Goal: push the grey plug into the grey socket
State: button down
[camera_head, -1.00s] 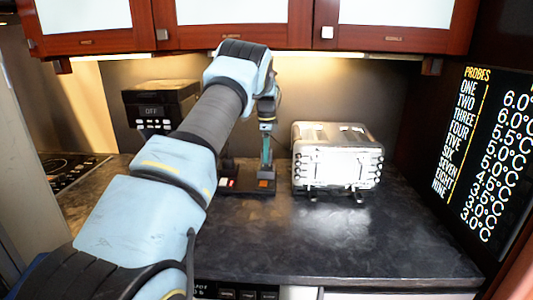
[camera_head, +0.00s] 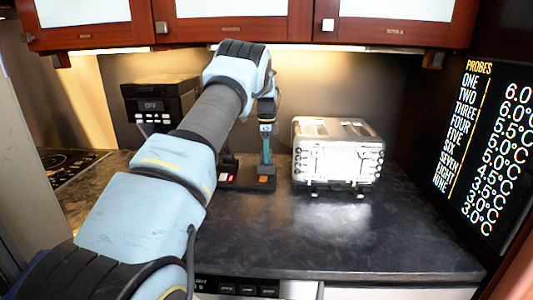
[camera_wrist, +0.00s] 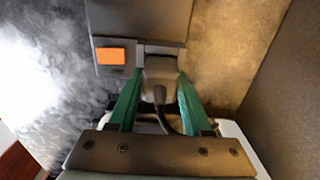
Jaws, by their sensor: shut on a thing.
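My gripper (camera_wrist: 160,80) has green fingers and is shut on the grey plug (camera_wrist: 161,70). A dark cable (camera_wrist: 166,112) runs from the plug back between the fingers. The plug is at the edge of a dark socket unit (camera_wrist: 145,15) with an orange switch (camera_wrist: 110,56) beside it. The plug and fingers hide the grey socket's face, so I cannot tell how far the plug is in. In the head view my gripper (camera_head: 266,157) points down over the socket unit (camera_head: 230,183) on the counter, and my arm hides part of it.
A silver toaster (camera_head: 337,155) stands just right of the socket unit. A black appliance reading OFF (camera_head: 155,100) is behind my arm at left. Cabinets (camera_head: 240,30) hang above. The front of the dark counter (camera_head: 330,240) is clear.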

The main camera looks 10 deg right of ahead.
jog(key=shift+f, duration=0.65)
jog(key=shift+c, duration=1.3)
grip_release()
jog(key=shift+s, duration=0.1)
jog(key=shift+f, duration=0.1)
jog(key=shift+b, duration=0.35)
notch_tip(320, 180, up, 11)
jog(key=b, duration=0.3)
